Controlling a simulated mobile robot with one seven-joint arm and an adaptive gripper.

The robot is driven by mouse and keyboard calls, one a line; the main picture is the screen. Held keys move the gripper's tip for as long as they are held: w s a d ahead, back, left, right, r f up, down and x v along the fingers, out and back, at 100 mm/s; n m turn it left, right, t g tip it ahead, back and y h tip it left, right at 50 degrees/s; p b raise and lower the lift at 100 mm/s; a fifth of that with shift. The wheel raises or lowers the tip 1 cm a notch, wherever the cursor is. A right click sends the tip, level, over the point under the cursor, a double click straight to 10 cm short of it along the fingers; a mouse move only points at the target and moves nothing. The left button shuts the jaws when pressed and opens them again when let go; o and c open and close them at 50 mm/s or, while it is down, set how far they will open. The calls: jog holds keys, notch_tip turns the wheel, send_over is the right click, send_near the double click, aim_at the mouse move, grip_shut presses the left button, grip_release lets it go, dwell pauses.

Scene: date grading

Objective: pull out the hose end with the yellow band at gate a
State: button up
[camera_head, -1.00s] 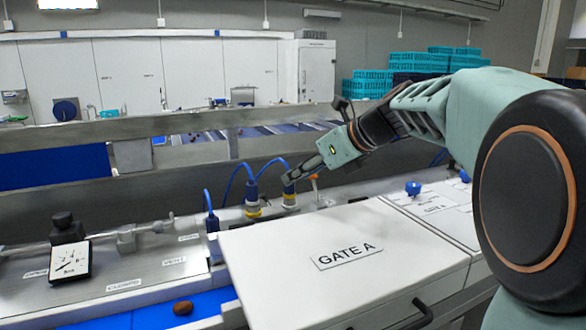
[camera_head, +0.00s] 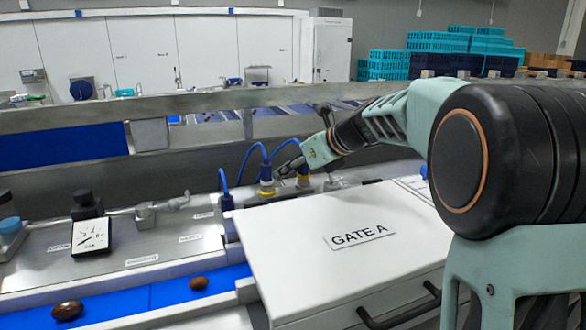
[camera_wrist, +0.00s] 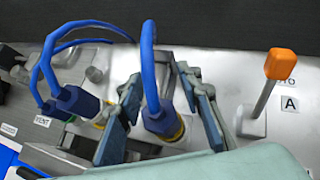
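Blue hoses end in blue connectors on the metal panel behind the gate A cover (camera_head: 345,225). In the head view, the right hose end (camera_head: 302,168) and the middle hose end (camera_head: 266,172) both show yellowish bands at their bases. My gripper (camera_head: 290,168) is down at the right one. In the wrist view, the fingers of my gripper (camera_wrist: 158,88) stand apart on either side of this hose end (camera_wrist: 163,122), with its yellow band partly visible below. A gap shows beside it, so the gripper looks open. The hose end is still seated and upright.
An orange-tipped lever (camera_wrist: 280,65) stands right of the gripper, near an "A" label (camera_wrist: 290,103). Another blue hose end (camera_head: 226,200) is to the left. A gauge (camera_head: 92,236) sits further left. Dates (camera_head: 68,310) lie on the blue belt. A metal rail (camera_head: 200,100) runs behind.

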grip_shut()
jog(key=c, duration=0.6)
grip_release()
jog(key=shift+c, duration=0.2)
grip_shut()
jog(key=shift+c, duration=0.6)
grip_release()
grip_shut()
jog(key=shift+r+p, duration=0.3)
jog(key=shift+p, duration=0.05)
